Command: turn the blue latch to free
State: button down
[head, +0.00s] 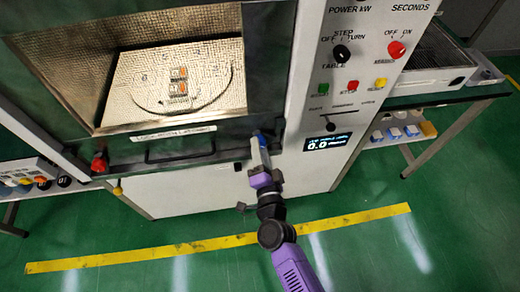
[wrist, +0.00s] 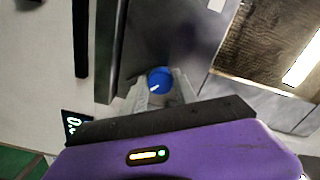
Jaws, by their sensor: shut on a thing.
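The blue latch (wrist: 160,80) is a round blue knob with a white mark, on the dark door frame of the microwave generator. In the head view only a small bit of the blue latch (head: 259,134) shows past my gripper, at the lower right corner of the door opening. My gripper (wrist: 158,86) is shut on the blue latch, with one finger on each side of it. In the head view my gripper (head: 260,148) reaches up to it from below. The white mark points toward the lower left in the wrist view.
The lit chamber (head: 195,65) holds a round plate with small pieces on it. A door handle (head: 180,152) and a red knob (head: 99,163) lie to the left. The control panel with a display (head: 327,143) is to the right. Green floor in front is free.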

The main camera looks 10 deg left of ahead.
jog(key=shift+f+m+b, duration=0.1)
jog(key=shift+m+b, duration=0.25)
jog(key=shift+m, duration=1.45)
jog(key=c, duration=1)
grip_release()
jog(key=shift+o, duration=0.2)
jog(key=v, duration=0.8)
jog(key=shift+w, duration=0.1)
